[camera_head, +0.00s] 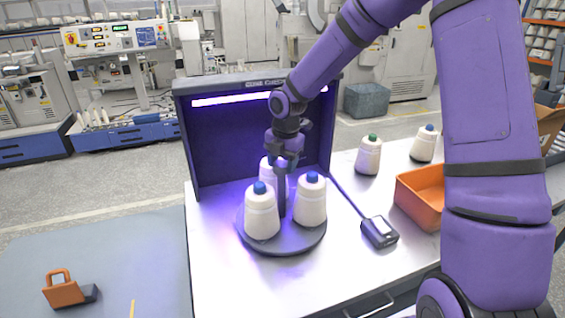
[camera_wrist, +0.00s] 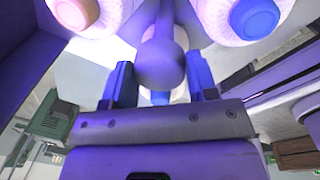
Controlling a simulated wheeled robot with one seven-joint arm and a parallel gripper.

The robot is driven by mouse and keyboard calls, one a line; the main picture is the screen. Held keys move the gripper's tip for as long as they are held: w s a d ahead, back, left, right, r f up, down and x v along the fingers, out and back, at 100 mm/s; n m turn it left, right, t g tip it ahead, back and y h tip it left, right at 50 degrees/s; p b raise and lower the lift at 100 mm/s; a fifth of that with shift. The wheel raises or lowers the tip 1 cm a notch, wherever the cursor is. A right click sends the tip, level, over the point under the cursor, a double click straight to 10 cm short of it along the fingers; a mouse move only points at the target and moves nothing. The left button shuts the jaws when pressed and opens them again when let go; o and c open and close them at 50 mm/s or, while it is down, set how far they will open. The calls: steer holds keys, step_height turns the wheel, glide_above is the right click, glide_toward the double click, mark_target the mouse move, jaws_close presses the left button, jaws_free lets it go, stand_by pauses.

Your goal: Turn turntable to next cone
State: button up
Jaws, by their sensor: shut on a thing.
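The round dark turntable (camera_head: 283,246) stands on the white bench inside the dark inspection hood. It bears three white cones: a blue-tipped front left cone (camera_head: 262,216), a blue-tipped right cone (camera_head: 310,204), and a back cone (camera_head: 269,174) partly hidden by my gripper and the post. A dark post (camera_head: 282,196) rises from its middle. My gripper (camera_head: 285,162) points down at the post's top. In the wrist view, my gripper (camera_wrist: 161,85) has the post's rounded knob (camera_wrist: 160,62) between its blue fingers. One cone there shows an orange tip (camera_wrist: 75,12), another a blue tip (camera_wrist: 253,18).
The lit hood (camera_head: 250,120) walls the back and left of the turntable. A cabled dark device (camera_head: 380,231) lies to the right. Green-tipped (camera_head: 368,155) and blue-tipped (camera_head: 424,144) cones stand further right, near an orange bin (camera_head: 420,190). Bare bench lies in front.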

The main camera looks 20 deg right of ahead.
steer(key=shift+r, duration=0.1)
steer(key=o, duration=1.3)
steer(key=r, duration=1)
steer(key=shift+s+d+r, duration=0.3)
steer(key=shift+r, duration=0.05)
steer(key=shift+s, duration=0.1)
